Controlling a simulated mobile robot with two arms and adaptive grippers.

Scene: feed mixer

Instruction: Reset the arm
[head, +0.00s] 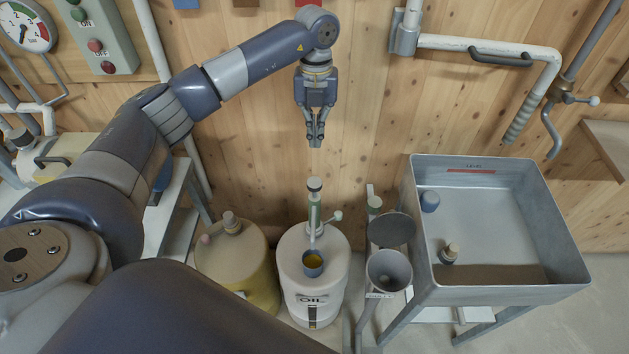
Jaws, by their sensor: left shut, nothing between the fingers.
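My left gripper (316,138) hangs from the left arm near the wooden wall, fingers pointing down. Its fingers are shut with nothing between them. It is above and apart from the pump on the white oil drum (302,292). The left arm reaches in from the left and bends down at the wrist. My right gripper is not in the picture.
A yellow can (236,262) stands left of the drum. A grey funnel (388,272) with a raised round lid (391,230) stands right of it. A metal bin (500,296) on legs is at the right. A button box (98,38) and gauge (24,28) are at upper left.

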